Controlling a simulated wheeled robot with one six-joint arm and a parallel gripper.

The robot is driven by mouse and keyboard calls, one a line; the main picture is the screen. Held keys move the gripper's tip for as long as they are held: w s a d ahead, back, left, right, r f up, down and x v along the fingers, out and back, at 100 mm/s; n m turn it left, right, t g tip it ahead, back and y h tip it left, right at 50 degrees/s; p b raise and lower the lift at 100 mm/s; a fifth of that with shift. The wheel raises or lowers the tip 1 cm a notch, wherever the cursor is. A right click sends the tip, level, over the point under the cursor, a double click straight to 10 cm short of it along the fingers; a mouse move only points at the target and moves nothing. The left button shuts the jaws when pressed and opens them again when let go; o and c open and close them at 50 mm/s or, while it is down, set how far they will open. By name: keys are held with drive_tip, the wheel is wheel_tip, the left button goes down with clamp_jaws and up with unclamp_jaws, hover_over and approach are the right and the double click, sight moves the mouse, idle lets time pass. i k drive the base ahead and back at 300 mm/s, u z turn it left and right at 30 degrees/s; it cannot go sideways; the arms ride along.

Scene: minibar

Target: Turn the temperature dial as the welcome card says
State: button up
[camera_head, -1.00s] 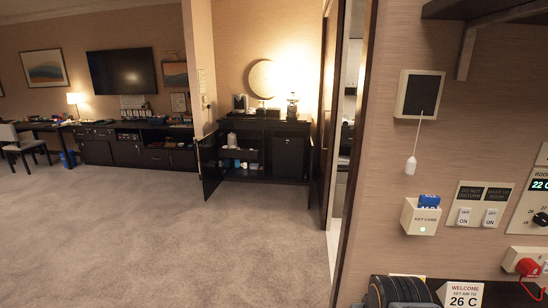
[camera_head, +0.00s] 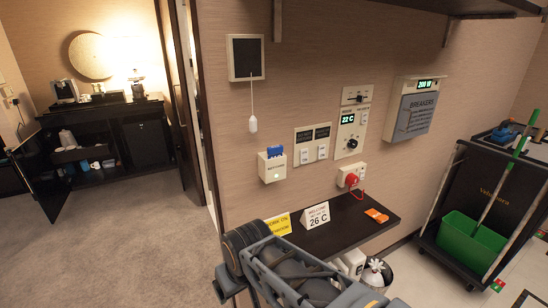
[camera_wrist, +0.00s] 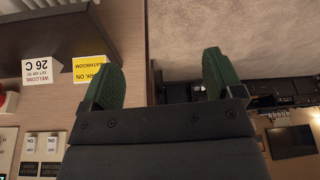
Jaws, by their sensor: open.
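The temperature dial (camera_head: 352,143) is a dark round knob on a pale wall panel, below a small display (camera_head: 347,119) reading 22 C. The white welcome card (camera_head: 315,216) stands on the dark shelf and reads 26 C; it also shows upside down in the wrist view (camera_wrist: 41,70). My gripper (camera_wrist: 164,77) shows in the wrist view with its two green fingers wide apart and nothing between them. It is away from the dial. In the head view my arm is at the bottom, and the fingers cannot be made out there.
A yellow card (camera_head: 278,225) and an orange item (camera_head: 376,215) are on the shelf (camera_head: 352,228). A cart with a green bucket (camera_head: 472,240) stands right. Carpet is clear left.

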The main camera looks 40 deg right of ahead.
sight(352, 143)
drive_tip(key=z, duration=1.7)
